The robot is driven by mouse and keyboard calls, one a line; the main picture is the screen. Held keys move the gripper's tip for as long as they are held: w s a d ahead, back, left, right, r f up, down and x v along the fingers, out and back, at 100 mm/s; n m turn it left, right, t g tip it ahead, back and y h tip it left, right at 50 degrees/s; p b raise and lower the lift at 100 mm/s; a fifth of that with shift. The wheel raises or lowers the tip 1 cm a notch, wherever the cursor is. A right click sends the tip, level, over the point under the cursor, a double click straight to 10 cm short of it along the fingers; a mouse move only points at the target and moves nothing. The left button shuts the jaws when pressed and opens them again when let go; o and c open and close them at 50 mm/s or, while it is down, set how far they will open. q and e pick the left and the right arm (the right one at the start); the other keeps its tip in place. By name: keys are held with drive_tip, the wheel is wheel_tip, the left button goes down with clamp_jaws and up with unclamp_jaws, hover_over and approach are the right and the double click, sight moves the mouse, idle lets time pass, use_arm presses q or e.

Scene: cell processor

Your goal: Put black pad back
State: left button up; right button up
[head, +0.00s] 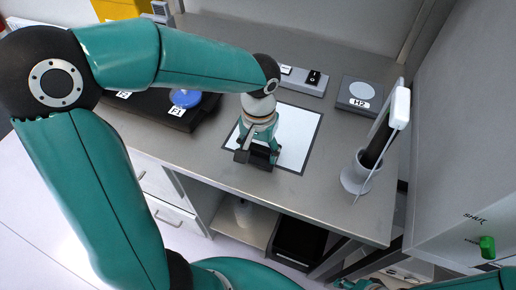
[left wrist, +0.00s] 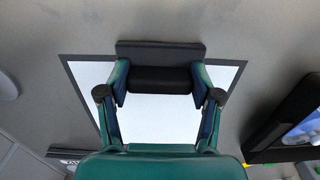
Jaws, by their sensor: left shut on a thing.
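My left gripper (head: 258,150) is over the front part of a dark-bordered white mat (head: 300,135) on the grey bench. It is shut on the black pad (left wrist: 160,80), a dark block that spans the space between the two fingertips in the left wrist view. A flat dark grey strip (left wrist: 160,50) lies along the pad's far side there. In the head view the fingers partly hide the pad (head: 262,156). I cannot tell whether it touches the mat. At the bottom right edge, teal parts of my right arm show, too cut off to read its gripper.
A black tray (head: 150,104) with a blue round piece (head: 185,97) is at left. A grey block marked H2 (head: 358,93) and a low grey holder (head: 300,80) stand behind the mat. A grey cup stand (head: 357,178) with a tall dark-and-white item is at right, near the bench edge.

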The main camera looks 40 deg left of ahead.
sight(259, 150)
use_arm(q)
drive_tip(key=shift+f, duration=0.2)
drive_tip(key=o, duration=1.2)
drive_tip(key=shift+r, duration=0.1)
wheel_tip(259, 150, up, 12)
drive_tip(key=shift+p, duration=0.4)
drive_tip(key=shift+r, duration=0.1)
